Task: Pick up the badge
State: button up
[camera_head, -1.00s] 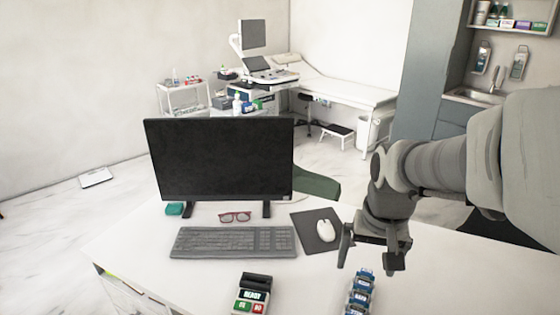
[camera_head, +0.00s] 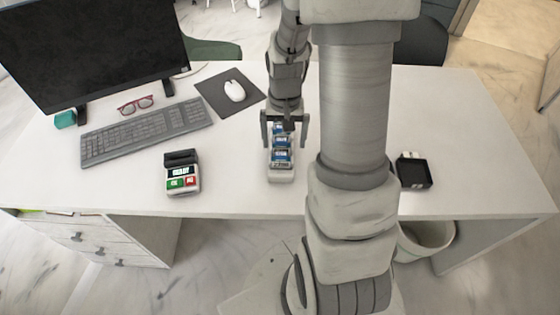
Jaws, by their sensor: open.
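No badge can be told for certain. A small black square object (camera_head: 414,173) with a pale piece at its back edge lies on the white desk (camera_head: 480,150), right of my arm; I cannot tell whether it is the badge. My gripper (camera_head: 284,142) points down, open, with its two fingers apart. It appears above or just behind a white holder (camera_head: 281,176) with several blue-labelled vials. The gap between them cannot be judged. My arm hides part of the desk.
A card terminal (camera_head: 182,173) stands left of the holder. Further left are a keyboard (camera_head: 146,132), red glasses (camera_head: 136,105) and a monitor (camera_head: 95,45). A mouse (camera_head: 234,91) lies on a dark pad (camera_head: 216,101). The desk's right part is clear. A bin (camera_head: 425,240) stands below.

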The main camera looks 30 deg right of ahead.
aim_at(281, 154)
jog(key=shift+w+a+f+b, duration=0.1)
jog(key=shift+a+f+b, duration=0.1)
jog(key=shift+f, duration=1.65)
jog(key=shift+w+a+f+b, duration=0.1)
jog(key=shift+a+f+b, duration=0.1)
jog(key=shift+f, duration=1.65)
jog(key=c, duration=1.4)
jog(key=shift+r, duration=0.1)
